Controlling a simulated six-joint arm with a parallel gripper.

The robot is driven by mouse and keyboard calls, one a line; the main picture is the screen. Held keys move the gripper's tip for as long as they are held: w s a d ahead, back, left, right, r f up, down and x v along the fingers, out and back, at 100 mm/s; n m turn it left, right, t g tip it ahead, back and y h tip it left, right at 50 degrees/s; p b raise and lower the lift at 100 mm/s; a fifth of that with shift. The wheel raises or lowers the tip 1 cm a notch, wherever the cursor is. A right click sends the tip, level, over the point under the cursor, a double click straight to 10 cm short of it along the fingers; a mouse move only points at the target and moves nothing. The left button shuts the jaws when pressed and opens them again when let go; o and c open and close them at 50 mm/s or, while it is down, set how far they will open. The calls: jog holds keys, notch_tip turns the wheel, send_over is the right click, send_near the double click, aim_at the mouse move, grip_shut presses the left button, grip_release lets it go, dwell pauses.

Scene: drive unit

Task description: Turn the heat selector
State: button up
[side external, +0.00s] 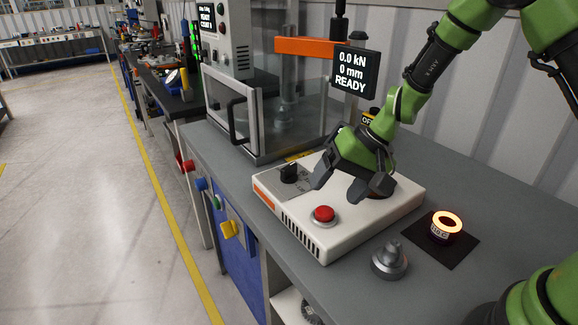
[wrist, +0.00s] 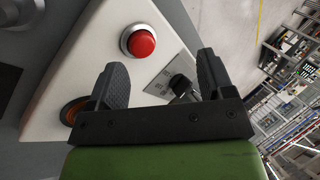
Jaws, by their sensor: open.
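The heat selector appears to be the black knob (side external: 289,173) on a grey label plate at the left end of the white control box (side external: 390,215). In the wrist view the knob (wrist: 181,86) shows between the fingers, nearer the right one, partly hidden by the gripper's black bar. My gripper (side external: 338,188) is over the box, pointing down and left, with the knob to its left and apart from it. Its two fingers are spread and nothing is held between them, as the wrist view also shows (wrist: 161,66). The label text cannot be read.
A red push button (side external: 324,214) sits on the box near its front edge; it also shows in the wrist view (wrist: 141,42). A glowing ring (side external: 447,223) and a silver part (side external: 389,262) stand right of the box. A glazed press (side external: 285,100) stands behind.

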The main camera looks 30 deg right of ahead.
jog(key=w+d+r+m+t+h, duration=0.1)
jog(key=w+d+r+m+t, duration=0.25)
jog(key=m, duration=1.05)
jog(key=w+r+m+t+h, duration=0.15)
jog(key=w+m+t, duration=0.35)
jog(key=m, duration=0.9)
jog(key=t+y, duration=0.1)
send_near(290, 166)
jog(key=shift+w+a, duration=0.1)
jog(key=shift+w+a+f, duration=0.1)
jog(key=shift+w+f, duration=0.2)
jog(key=shift+x, duration=4.6)
jog(key=shift+r, duration=0.1)
jog(key=c, duration=0.9)
